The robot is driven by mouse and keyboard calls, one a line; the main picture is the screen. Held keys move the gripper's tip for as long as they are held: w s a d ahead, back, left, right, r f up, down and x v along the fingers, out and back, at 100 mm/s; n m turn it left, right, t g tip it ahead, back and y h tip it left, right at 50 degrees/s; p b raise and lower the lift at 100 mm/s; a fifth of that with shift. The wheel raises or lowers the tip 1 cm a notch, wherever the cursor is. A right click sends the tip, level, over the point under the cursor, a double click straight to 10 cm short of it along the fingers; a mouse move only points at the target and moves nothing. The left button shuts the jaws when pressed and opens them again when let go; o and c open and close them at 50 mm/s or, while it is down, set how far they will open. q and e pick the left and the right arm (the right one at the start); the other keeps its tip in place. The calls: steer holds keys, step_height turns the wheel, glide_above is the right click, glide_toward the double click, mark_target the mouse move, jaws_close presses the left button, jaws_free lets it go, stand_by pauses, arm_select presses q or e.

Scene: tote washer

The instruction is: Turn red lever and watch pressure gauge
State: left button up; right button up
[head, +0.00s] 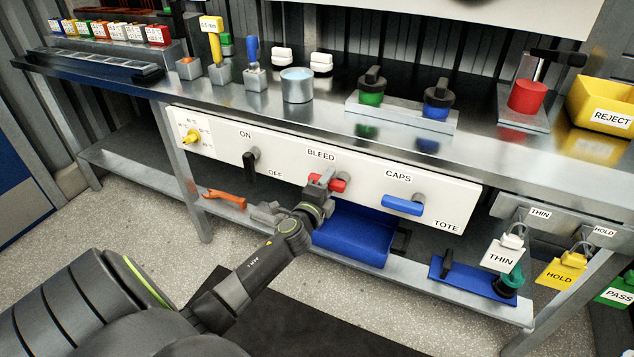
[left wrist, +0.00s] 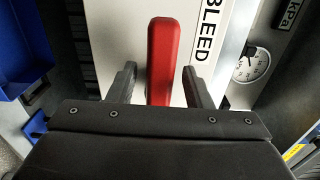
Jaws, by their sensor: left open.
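The red lever (head: 338,185) sits on the white panel under the BLEED label, and my left gripper (head: 322,180) is at it. In the left wrist view the red lever (left wrist: 162,55) stands between the two fingers of my left gripper (left wrist: 160,82), which is open with gaps on both sides. The pressure gauge (left wrist: 252,65), a round white dial marked kPa, shows at the right of the left wrist view. Its needle is too small to read. I cannot make out the gauge in the head view. My right gripper is not in view.
On the white panel (head: 290,172), a black ON/OFF lever (head: 250,162) is left of the red lever and a blue CAPS lever (head: 402,205) right. A yellow knob (head: 191,137) is at the far left. A blue tote (head: 352,236) sits on the shelf below.

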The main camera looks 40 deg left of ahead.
arm_select(q)
steer(key=v, duration=1.7)
steer(key=shift+b, duration=0.4)
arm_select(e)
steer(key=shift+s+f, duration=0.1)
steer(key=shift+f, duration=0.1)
arm_select(q)
steer(key=shift+a, duration=0.15)
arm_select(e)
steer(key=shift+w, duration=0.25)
